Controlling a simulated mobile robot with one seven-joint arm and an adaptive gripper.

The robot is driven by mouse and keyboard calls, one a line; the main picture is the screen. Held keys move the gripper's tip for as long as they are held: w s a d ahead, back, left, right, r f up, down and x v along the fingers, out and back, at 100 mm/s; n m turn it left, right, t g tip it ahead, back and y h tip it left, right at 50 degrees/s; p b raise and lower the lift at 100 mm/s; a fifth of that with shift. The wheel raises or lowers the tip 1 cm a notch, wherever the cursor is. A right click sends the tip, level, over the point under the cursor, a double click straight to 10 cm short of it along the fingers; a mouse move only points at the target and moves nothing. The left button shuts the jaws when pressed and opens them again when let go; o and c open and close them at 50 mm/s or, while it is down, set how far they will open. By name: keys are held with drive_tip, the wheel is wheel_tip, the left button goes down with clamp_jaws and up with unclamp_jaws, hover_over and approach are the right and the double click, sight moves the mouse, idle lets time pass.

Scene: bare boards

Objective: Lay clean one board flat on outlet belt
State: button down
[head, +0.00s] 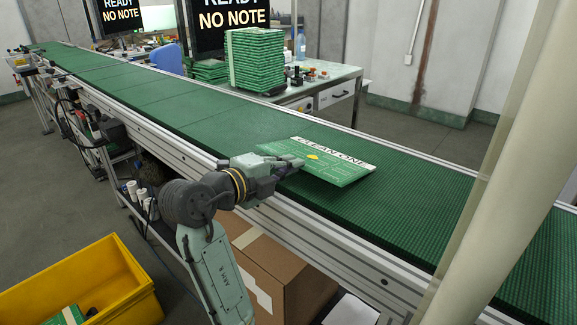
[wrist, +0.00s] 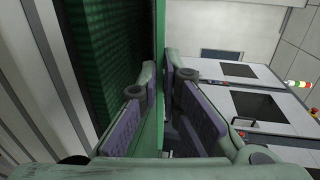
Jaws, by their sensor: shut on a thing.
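The clean one board (head: 335,172) is a green panel with a white strip lettered "CLEAN ONE" and a small yellow mark. My gripper (head: 292,164) is shut on its left edge, reaching in over the near rail. The board is roughly level over the green outlet belt (head: 430,205); I cannot tell whether it touches the belt. In the wrist view the board (wrist: 160,50) shows edge-on between the two fingers of my gripper (wrist: 160,85), with the belt (wrist: 95,50) to its left.
A metal rail (head: 330,245) runs along the belt's near side. A yellow bin (head: 125,270) with a green board inside stands at lower left. A cardboard box (head: 300,275) sits below the belt. Behind it are stacked green boards (head: 255,60) on a bench. The belt is clear on both sides.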

drive_tip(key=shift+f, duration=0.1)
drive_tip(key=c, duration=1.7)
unclamp_jaws()
drive_tip(key=shift+o, duration=0.3)
drive_tip(key=o, duration=0.8)
drive_tip(key=shift+f, duration=0.1)
drive_tip(key=shift+f, duration=0.1)
drive_tip(key=shift+c, duration=0.2)
drive_tip(key=shift+s, duration=0.1)
drive_tip(key=shift+c, duration=0.2)
drive_tip(key=shift+s+a, duration=0.25)
drive_tip(key=shift+a, duration=0.05)
drive_tip(key=shift+o, duration=0.6)
drive_tip(key=shift+s+a+b, duration=0.25)
drive_tip(key=shift+s+b, duration=0.1)
